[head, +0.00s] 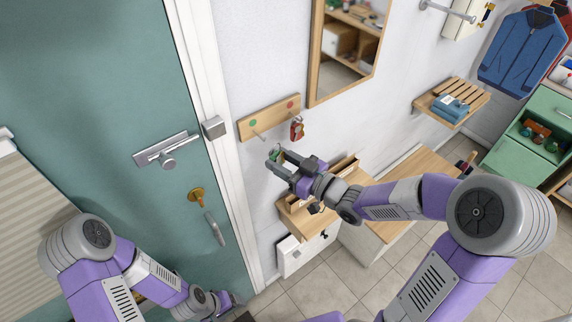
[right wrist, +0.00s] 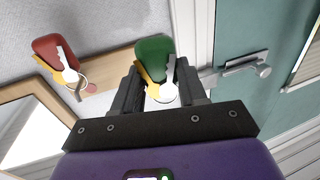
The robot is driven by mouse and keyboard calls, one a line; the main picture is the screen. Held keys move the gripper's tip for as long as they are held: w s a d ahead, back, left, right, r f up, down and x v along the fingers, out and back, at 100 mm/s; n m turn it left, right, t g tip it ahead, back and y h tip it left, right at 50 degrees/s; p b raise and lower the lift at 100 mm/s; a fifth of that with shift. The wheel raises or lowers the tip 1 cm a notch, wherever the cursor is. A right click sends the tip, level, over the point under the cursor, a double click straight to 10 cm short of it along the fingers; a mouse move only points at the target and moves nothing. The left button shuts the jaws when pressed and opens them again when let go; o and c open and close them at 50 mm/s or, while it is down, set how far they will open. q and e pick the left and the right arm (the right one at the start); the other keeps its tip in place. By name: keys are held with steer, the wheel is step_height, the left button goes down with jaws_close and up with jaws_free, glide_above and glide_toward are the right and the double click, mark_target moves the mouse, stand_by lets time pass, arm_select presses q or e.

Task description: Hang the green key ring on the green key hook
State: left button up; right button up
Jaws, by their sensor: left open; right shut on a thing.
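My right gripper (head: 279,156) is shut on the green key ring. In the right wrist view the gripper (right wrist: 160,88) has the ring between its fingertips, with the green tag (right wrist: 154,50) and a white and a yellow key showing beyond them. In the head view the green tag (head: 274,152) is small and partly covered. The green key hook (head: 259,134), a peg below a green dot, is on the wooden wall rack (head: 271,117). The gripper is below it, apart. In the right wrist view I cannot make out this hook. My left gripper (head: 236,298) is open, low by the door.
A red key ring (head: 297,129) hangs at the rack's right end, close to the right gripper. A framed mirror (head: 312,75) is on the wall to the right. The teal door (head: 90,80) with its handle (head: 168,160) is left. A wooden wall shelf (head: 300,217) is below.

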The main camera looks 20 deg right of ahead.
steer(key=w+a+f+b, duration=0.1)
steer(key=w+a+b, duration=0.1)
steer(key=w, duration=0.4)
steer(key=shift+w+a+f, duration=0.15)
steer(key=shift+a+f, duration=0.15)
steer(key=shift+f, duration=0.1)
stand_by(0.4)
stand_by(0.6)
steer(key=o, duration=1.1)
steer(key=shift+o, duration=0.2)
